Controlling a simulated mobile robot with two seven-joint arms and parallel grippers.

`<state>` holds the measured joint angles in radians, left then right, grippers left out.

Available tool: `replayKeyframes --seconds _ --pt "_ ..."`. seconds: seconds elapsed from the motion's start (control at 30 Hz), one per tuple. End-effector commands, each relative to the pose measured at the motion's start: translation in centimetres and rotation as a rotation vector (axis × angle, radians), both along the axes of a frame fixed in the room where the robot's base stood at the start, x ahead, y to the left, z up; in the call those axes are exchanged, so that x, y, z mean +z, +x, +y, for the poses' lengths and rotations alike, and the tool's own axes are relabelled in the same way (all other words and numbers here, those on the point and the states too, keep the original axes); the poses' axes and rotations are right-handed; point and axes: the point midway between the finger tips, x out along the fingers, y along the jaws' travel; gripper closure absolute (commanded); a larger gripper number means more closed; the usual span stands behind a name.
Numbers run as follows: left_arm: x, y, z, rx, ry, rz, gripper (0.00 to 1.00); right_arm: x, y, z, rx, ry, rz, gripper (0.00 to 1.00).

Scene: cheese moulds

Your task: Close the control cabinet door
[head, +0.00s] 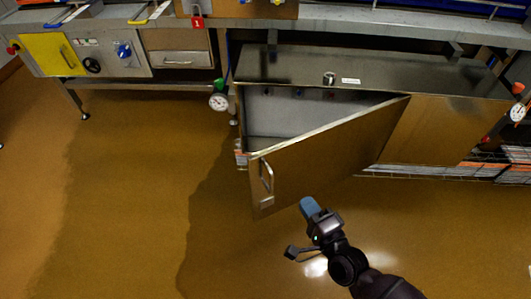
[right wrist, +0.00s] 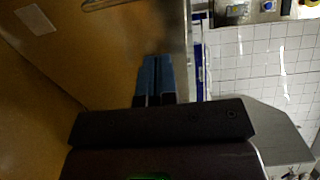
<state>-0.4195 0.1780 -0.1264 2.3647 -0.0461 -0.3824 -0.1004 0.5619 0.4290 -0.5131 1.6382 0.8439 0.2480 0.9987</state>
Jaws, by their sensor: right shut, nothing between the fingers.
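The control cabinet (head: 300,68) is a low steel box under the bench. Its door (head: 325,150) stands partly open, swung out toward me, with the hinge side at the right. The door's handle (head: 266,176) is near its free left edge, with a small pale label below. My right gripper (head: 308,205) has blue fingers closed together and empty, in front of the door's outer face near its lower edge. In the right wrist view the shut fingers (right wrist: 156,78) point along a brown metallic surface; contact cannot be told. My left gripper is not in view.
A bench with a yellow panel (head: 47,55) and a blue knob (head: 124,51) stands at the left. A pressure gauge (head: 219,101) hangs left of the cabinet. Wire shelving (head: 430,172) runs below at the right. The brown floor (head: 120,200) is open in front.

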Motion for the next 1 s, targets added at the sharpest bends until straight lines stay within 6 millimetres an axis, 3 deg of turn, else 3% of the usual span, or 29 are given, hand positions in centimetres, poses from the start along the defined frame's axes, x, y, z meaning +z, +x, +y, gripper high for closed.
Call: replayKeyframes --seconds 0.27,0.7,1.0 --pt "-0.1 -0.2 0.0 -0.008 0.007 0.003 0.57 0.1 2.1 1.2 -0.001 0.011 -0.001 1.00" --pt "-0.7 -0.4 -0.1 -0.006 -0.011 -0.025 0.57 -0.2 8.6 5.2 0.000 0.010 0.001 1.00" --pt "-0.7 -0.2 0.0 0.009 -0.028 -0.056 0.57 -0.1 11.6 6.9 0.000 0.008 0.001 1.00"
